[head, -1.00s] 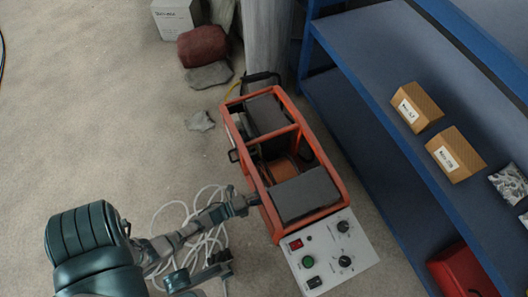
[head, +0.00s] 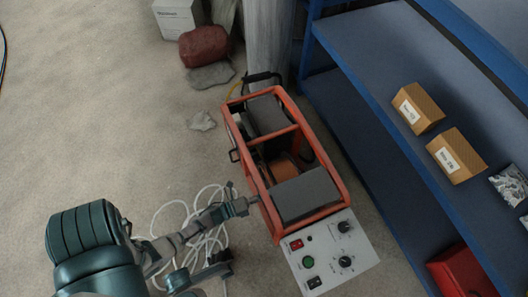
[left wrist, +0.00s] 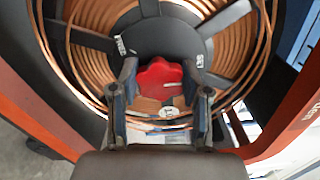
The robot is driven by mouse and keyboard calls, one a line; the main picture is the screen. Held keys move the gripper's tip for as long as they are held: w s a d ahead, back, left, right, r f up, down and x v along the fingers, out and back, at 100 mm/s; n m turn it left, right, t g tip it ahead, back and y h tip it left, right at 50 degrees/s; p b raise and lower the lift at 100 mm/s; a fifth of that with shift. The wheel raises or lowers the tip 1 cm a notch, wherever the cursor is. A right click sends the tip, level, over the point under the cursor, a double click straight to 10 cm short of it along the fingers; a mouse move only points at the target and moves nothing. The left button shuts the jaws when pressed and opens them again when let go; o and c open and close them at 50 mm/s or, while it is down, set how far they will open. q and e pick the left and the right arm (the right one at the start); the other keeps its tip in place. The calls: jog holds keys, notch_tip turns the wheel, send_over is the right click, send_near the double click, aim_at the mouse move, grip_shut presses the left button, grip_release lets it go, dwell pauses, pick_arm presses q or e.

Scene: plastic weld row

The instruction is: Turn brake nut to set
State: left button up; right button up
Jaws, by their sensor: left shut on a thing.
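The brake nut (left wrist: 160,78) is a red lobed knob at the middle of the spool's dark hub (left wrist: 158,40) in the left wrist view. My left gripper (left wrist: 160,88) has one finger on each side of it and is shut on it. In the head view my left gripper (head: 252,202) is at the left side of the orange-framed machine (head: 247,166), near its front end. The nut is hidden in the head view. My right gripper is not in view.
Copper-coloured wire (left wrist: 82,62) is wound on the spool behind the nut. A grey control panel (head: 329,252) with knobs sits at the machine's front. White cable (head: 205,228) lies coiled under my left arm. A blue shelf (head: 375,75) with boxes stands to the right.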

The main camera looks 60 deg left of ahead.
pick_arm(q)
jog(key=shift+s+d+f, duration=0.1)
jog(key=shift+d+f, duration=0.15)
jog(key=o, duration=1.1)
jog(key=shift+o, duration=0.2)
jog(key=shift+a, duration=0.1)
jog(key=shift+r, duration=0.1)
jog(key=s+a, duration=0.1)
jog(key=s, duration=1)
jog(key=shift+s, duration=0.4)
